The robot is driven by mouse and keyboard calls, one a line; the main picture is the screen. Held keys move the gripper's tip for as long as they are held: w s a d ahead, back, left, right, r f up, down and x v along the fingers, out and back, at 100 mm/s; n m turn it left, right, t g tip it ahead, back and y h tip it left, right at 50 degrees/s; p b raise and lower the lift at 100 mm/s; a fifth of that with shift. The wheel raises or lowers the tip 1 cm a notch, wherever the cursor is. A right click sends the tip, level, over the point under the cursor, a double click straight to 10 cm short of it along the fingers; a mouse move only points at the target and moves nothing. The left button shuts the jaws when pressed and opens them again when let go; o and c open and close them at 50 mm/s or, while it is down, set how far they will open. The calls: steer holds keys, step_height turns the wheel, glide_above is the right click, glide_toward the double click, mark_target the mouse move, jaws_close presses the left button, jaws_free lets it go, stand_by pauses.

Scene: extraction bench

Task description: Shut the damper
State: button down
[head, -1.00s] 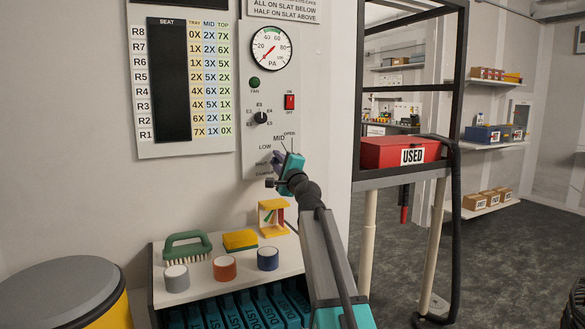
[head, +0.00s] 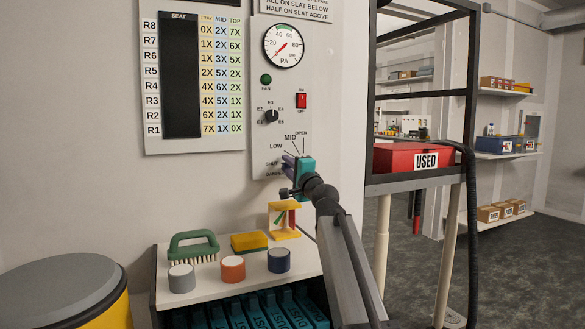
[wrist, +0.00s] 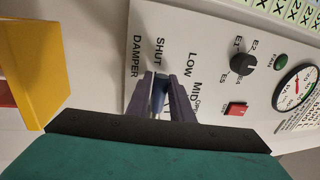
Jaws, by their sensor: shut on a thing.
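The damper control is on the grey wall panel (head: 262,110), with labels SHUT, LOW, MID and OPEN around it. In the wrist view its blue-grey lever (wrist: 160,90) stands between my purple fingers, pointing close to the SHUT label. My gripper (head: 289,164) is at the lower part of the panel, and it also shows in the wrist view (wrist: 165,92). It is shut on the lever. My fingers and hand hide the lever in the head view, and its pivot is hard to see.
Above the lever are a selector knob (head: 271,116), a red switch (head: 302,101), a green lamp (head: 265,79) and a gauge (head: 284,45). Below stands a bench (head: 215,281) with a brush (head: 193,246), sponge and several round tubs. A rack with a red USED box (head: 395,158) stands right.

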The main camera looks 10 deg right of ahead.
steer(key=shift+d+f, duration=0.1)
steer(key=shift+d, duration=0.2)
steer(key=c, duration=1.6)
jaws_free()
steer(key=shift+o, duration=0.2)
steer(key=shift+a, duration=0.25)
steer(key=p+v, duration=0.1)
steer(key=v, duration=1.2)
steer(key=shift+s+d+p, duration=0.2)
steer(key=shift+s+p, duration=0.1)
steer(key=shift+p, duration=0.05)
steer(key=shift+f, duration=0.15)
